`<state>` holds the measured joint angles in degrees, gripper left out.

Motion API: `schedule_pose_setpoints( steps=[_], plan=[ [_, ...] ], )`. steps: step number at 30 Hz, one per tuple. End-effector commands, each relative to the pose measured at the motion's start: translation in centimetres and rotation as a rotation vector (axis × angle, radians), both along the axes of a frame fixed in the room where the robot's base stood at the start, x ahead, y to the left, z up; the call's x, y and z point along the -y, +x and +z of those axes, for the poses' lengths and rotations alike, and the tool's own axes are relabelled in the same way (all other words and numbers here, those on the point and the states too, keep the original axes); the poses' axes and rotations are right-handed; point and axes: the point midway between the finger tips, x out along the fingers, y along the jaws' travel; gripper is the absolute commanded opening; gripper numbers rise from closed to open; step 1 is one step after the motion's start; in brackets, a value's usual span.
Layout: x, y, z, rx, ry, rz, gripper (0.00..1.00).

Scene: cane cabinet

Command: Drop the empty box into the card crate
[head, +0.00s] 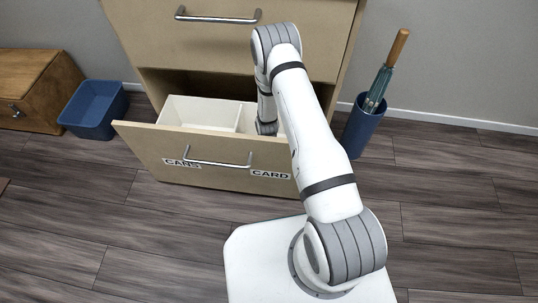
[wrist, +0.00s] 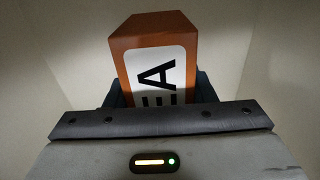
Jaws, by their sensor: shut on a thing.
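An orange box (wrist: 152,60) with a white label reading "EA" is between the dark fingers of my gripper (wrist: 160,92) in the wrist view. My gripper is shut on it. Pale walls rise on both sides of the box in that view. In the head view, my arm reaches down into the open drawer (head: 222,158) over the card crate (head: 246,116), the white right-hand bin behind the CARD label. The arm and drawer front hide my gripper and the box there. The bottom of the crate is hidden.
The white cans crate (head: 200,112) is on the left in the drawer. A closed drawer (head: 215,40) is above. A blue bin (head: 93,110) and wooden cabinet (head: 36,88) stand left. A blue holder (head: 362,128) with an umbrella (head: 380,85) stands right.

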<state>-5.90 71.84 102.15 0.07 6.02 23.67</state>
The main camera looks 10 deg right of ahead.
Motion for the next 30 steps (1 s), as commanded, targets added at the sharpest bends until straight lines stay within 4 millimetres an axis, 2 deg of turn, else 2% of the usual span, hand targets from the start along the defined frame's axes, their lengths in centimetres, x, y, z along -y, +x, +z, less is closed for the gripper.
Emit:
schedule_pose_setpoints(
  steps=[8,9,16,25,30],
  plan=[
    [0.0,0.0,-0.6,0.001,0.0,-0.001,0.27],
    [0.0,0.0,-0.6,0.0,0.0,-0.001,0.51],
    [0.1,0.0,-0.6,0.0,0.0,-0.001,0.7],
    [0.1,0.0,-0.3,0.001,0.0,-0.002,0.71],
    [0.1,0.1,1.5,0.001,0.001,-0.002,0.71]
  ],
)
